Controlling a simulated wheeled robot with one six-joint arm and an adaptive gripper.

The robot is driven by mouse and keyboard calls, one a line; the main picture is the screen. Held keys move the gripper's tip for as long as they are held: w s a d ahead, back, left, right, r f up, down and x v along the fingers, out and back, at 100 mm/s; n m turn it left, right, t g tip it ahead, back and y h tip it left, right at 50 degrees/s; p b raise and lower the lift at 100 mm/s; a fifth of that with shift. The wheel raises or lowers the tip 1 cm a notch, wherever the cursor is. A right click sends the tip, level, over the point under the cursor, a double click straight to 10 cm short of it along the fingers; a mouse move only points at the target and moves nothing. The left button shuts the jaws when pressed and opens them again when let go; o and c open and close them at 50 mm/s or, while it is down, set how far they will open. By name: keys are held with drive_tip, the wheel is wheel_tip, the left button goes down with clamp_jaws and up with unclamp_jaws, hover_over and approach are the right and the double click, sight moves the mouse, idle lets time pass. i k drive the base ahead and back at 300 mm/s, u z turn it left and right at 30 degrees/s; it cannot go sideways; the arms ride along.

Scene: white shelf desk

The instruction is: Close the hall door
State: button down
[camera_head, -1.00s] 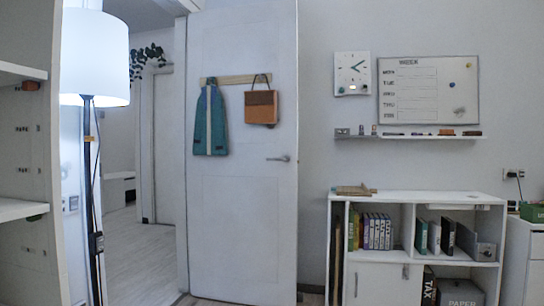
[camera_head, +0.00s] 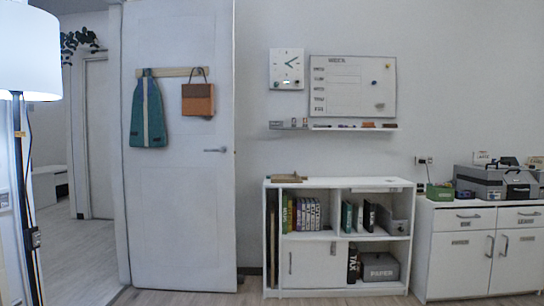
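The hall door (camera_head: 178,215) is white and stands open against the wall, left of the middle of the head view. Its lever handle (camera_head: 216,150) is on the right edge side of the door. A wooden rack on the door holds a teal apron (camera_head: 148,112) and a brown bag (camera_head: 198,100). The doorway (camera_head: 85,250) to the left of the door is open, with a hall floor and a white cabinet seen through it. My gripper is not in view.
A floor lamp (camera_head: 28,50) stands at the far left, in front of the doorway. A white bookshelf (camera_head: 310,270) stands right of the door, below a wall shelf (camera_head: 335,128) and whiteboard (camera_head: 352,86). A white cabinet (camera_head: 460,260) is at the right. Floor shows along the bottom.

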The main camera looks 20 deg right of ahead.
sight(180, 196)
drive_tip(key=z, duration=0.5)
drive_tip(key=i, duration=1.15)
drive_tip(key=z, duration=0.45)
drive_tip(key=i, duration=1.85)
drive_tip(key=u, duration=0.25)
